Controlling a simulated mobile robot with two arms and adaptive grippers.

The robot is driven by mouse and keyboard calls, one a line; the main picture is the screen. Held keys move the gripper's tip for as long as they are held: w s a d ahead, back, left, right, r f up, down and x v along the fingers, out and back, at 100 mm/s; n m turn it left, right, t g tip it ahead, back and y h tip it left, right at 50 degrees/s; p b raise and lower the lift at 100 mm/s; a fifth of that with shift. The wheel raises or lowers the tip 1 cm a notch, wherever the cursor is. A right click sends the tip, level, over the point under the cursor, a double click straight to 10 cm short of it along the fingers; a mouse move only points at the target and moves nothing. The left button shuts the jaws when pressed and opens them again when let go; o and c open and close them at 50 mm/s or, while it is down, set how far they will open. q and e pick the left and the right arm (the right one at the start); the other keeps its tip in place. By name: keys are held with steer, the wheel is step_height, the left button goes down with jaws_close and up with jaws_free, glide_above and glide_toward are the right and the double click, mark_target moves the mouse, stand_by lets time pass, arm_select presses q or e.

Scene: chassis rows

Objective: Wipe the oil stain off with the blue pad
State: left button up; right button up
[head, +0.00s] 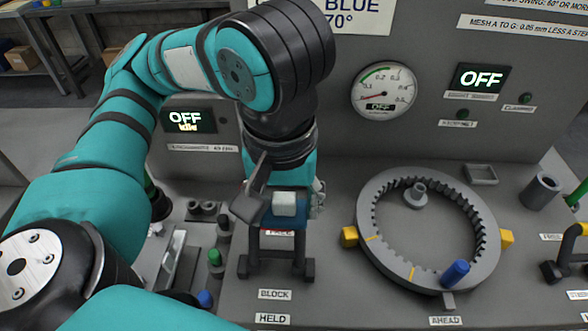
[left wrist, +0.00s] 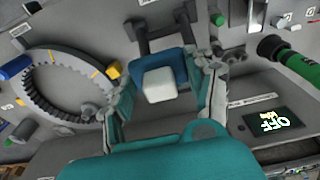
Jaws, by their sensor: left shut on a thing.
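The blue pad (left wrist: 170,64) with its pale block-shaped grip (left wrist: 159,84) is between the fingers of my left gripper in the left wrist view. In the head view the pale grip (head: 286,203) shows between the fingertips of my left gripper (head: 284,198), which is shut on it. A strip of blue shows just below the grip. The pad is over the dark stand (head: 277,243) on the bench; I cannot tell whether it touches it. I see no oil stain in either view. My right gripper is not in view.
A grey toothed ring (head: 372,243) with yellow blocks lies to the right, a blue peg (head: 455,273) on its rim. Small green and blue knobs and a metal plate (head: 173,258) are left of the stand. The upright panel with a gauge (head: 384,90) closes the back.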

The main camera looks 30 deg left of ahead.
arm_select(q)
steer(key=shift+w+r+p, duration=0.15)
steer(key=shift+r+p, duration=0.05)
steer(key=shift+p, duration=0.15)
steer(key=w+a+p, duration=0.4)
steer(key=w+a, duration=0.1)
steer(key=w, duration=0.3)
steer(key=w+a+p, duration=0.4)
steer(key=w+a, duration=0.1)
steer(key=w, duration=0.4)
steer(key=f, duration=0.6)
steer(key=shift+s+a+f, duration=0.15)
steer(key=shift+s+f, duration=0.1)
steer(key=shift+f, duration=0.05)
step_height(320, 180, down, 3)
steer(key=shift+r, duration=0.1)
steer(key=shift+w+f+p, duration=0.1)
steer(key=shift+f+p, duration=0.5)
steer(key=shift+p, duration=0.55)
steer(key=shift+a+f, duration=0.1)
steer(key=shift+f, duration=0.35)
